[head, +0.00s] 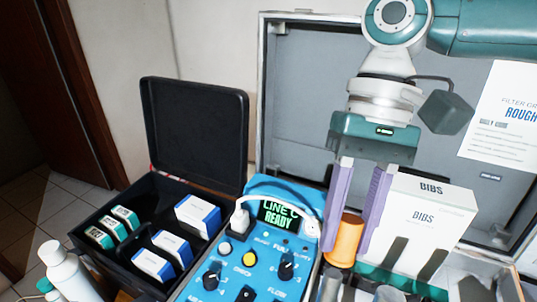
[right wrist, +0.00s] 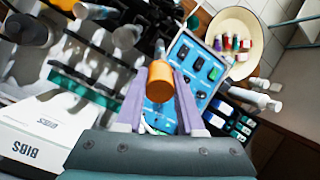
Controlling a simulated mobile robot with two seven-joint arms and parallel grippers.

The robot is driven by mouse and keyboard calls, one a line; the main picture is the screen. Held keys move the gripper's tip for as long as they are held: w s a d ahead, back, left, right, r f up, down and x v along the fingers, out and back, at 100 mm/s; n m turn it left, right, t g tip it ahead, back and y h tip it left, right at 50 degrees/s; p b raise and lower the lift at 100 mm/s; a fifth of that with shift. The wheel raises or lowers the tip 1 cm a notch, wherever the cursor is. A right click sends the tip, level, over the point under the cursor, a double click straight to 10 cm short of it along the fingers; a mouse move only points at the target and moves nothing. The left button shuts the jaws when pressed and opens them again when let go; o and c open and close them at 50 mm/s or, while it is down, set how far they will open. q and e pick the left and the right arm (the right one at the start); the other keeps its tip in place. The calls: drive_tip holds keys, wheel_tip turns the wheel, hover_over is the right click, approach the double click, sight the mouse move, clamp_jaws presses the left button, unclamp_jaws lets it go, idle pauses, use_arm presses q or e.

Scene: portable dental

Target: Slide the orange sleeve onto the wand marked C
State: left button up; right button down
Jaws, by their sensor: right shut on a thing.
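My right gripper (head: 350,238) comes down from the top right with its two lilac fingers shut on the orange sleeve (head: 346,242). The sleeve is upright between the fingertips; it also shows in the right wrist view (right wrist: 160,82). Grey wands (head: 331,284) stand just below and in front of the sleeve in the head view. I cannot read a C on any wand, nor tell whether the sleeve is around one or above it. The blue control unit (head: 222,252) shows "LINE C READY" on its display (head: 278,213). My left gripper is not in view.
A white BIBS box (head: 428,215) stands close right of the fingers. A green rack (right wrist: 85,86) lies beside the sleeve in the right wrist view. An open black case (head: 195,135) with small boxes is at left. A grey panel (head: 300,100) stands behind.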

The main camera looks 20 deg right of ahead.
sight(335, 275)
drive_tip(key=shift+f, duration=0.1)
drive_tip(key=shift+x, duration=1.75)
drive_tip(key=shift+x, duration=1.25)
drive_tip(key=shift+a+f, duration=0.1)
drive_tip(key=shift+f, duration=0.05)
drive_tip(key=shift+c, duration=2.2)
unclamp_jaws()
